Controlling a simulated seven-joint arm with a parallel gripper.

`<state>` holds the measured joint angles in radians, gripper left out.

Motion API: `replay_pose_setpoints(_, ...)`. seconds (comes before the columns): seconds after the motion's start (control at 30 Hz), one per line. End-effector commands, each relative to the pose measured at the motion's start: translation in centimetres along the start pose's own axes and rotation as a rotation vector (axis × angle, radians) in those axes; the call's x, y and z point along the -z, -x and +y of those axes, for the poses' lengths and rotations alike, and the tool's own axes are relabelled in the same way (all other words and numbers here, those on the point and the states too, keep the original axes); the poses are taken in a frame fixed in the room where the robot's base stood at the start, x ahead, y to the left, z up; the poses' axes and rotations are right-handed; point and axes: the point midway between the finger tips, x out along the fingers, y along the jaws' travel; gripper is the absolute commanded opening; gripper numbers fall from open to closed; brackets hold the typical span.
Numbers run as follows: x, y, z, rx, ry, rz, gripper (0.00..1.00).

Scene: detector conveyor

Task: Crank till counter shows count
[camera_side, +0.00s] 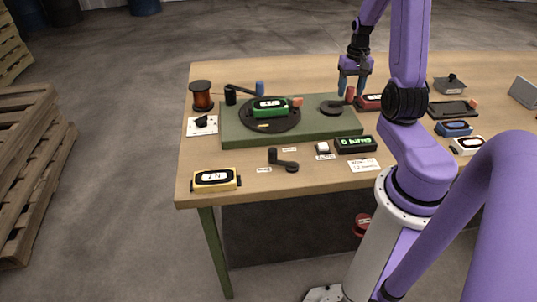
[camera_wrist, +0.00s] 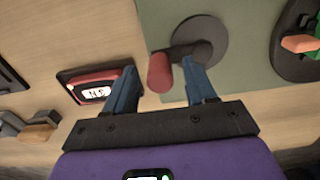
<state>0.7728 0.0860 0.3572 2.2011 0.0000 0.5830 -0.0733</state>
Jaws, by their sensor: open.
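A crank with a dark round hub (camera_side: 331,108) sits at the right end of a green base plate (camera_side: 235,132); its upright red handle (camera_side: 350,94) is at the arm's end. My gripper (camera_side: 353,91) is open and points down at the handle. In the wrist view the red handle (camera_wrist: 160,73) shows between the fingertips of my gripper (camera_wrist: 160,80), with visible space on both sides. The crank hub (camera_wrist: 200,38) is beyond the fingers. A black counter box (camera_side: 355,145) with green lettering, seemingly "0 turns", stands at the plate's front right.
A red display unit (camera_wrist: 92,90) lies close left of my fingers in the wrist view. A green unit (camera_side: 270,107) sits on a black turntable. A black lever (camera_side: 284,160), white button (camera_side: 323,147), card (camera_side: 363,166) and yellow unit (camera_side: 215,179) lie in front.

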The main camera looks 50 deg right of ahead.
Motion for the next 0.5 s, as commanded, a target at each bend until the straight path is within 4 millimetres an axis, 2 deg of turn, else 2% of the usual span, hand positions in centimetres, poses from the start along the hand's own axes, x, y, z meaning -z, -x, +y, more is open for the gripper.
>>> replay_pose_setpoints(0.03,0.00,0.01,0.00,0.000,0.000,0.000,0.46)
replay_pose_setpoints(0.13,0.00,0.01,0.00,0.000,0.000,0.000,0.13)
replay_pose_setpoints(0.17,0.00,0.02,0.00,0.000,0.000,0.000,0.10)
replay_pose_setpoints(0.5,-0.04,0.03,0.00,0.000,0.000,0.000,0.10)
